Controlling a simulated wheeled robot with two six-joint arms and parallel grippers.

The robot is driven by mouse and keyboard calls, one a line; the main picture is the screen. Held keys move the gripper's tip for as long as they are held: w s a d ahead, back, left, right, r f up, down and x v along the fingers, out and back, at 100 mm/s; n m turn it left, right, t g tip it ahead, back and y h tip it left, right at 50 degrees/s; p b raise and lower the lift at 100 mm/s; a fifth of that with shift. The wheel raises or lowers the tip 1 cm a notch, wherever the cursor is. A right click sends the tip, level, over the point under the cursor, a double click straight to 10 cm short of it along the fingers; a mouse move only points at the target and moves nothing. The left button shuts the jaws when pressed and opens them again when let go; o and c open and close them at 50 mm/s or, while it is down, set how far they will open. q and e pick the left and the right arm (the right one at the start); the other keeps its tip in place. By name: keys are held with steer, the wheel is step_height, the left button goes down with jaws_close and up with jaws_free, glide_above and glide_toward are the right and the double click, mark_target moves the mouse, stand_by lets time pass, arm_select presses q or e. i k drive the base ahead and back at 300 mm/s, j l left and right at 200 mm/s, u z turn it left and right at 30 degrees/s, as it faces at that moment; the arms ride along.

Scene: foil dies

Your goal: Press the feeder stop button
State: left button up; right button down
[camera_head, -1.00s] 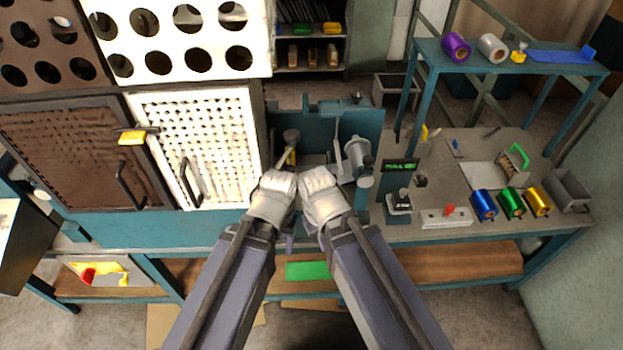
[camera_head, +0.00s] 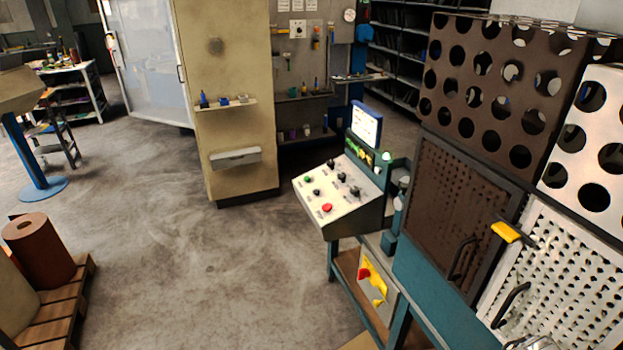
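A sloped white control panel (camera_head: 338,192) stands at centre right on a teal bench frame. It carries a large red button (camera_head: 326,208) near its front edge, a small green button (camera_head: 308,179) and several black knobs. The labels are too small to read, so I cannot tell which control is the feeder stop. A red knob on a yellow plate (camera_head: 373,282) sits lower on the bench frame. My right gripper is out of view.
Brown and white perforated cabinets (camera_head: 462,200) with black handles fill the right side. A small screen (camera_head: 366,123) stands behind the panel. A beige column (camera_head: 226,100) with small shelves is behind. A pallet with a brown roll (camera_head: 40,250) is at lower left. The floor between is clear.

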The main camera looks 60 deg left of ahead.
mark_target(327, 208)
steer(key=u, duration=1.6)
